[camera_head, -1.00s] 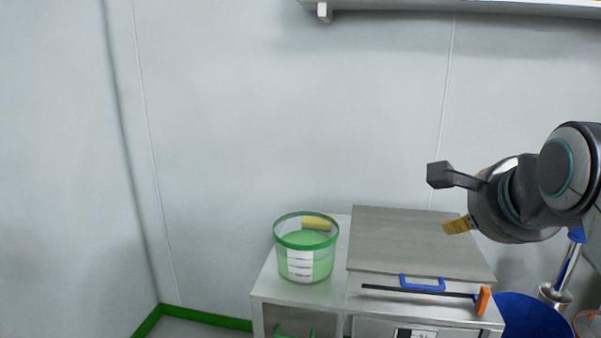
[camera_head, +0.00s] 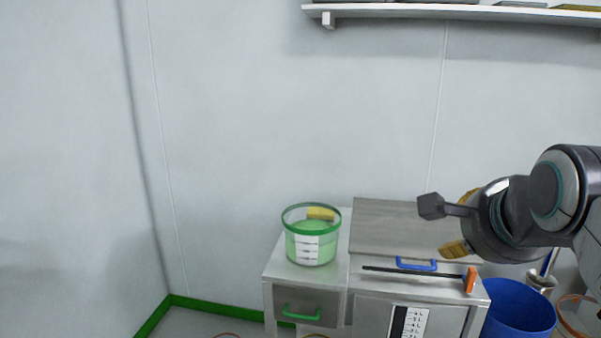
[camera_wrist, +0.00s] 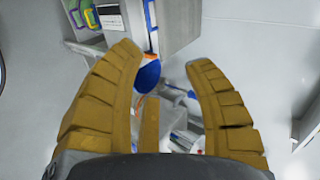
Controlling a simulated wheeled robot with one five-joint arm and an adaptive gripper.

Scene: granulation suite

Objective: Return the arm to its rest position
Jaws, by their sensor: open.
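My gripper (camera_head: 462,222) is at the right of the head view, in front of the cabinet's right part. Its yellow fingers are partly hidden by my wrist. Beyond the fingers, far below, the wrist view shows a blue bin (camera_wrist: 148,76) and part of the cabinet (camera_wrist: 175,22). My arm is bent and raised, coming in from the right edge of the head view.
A black rod with an orange end (camera_head: 470,280) lies along the front. A blue bin (camera_head: 518,305) stands at right. A shelf (camera_head: 450,12) is above.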

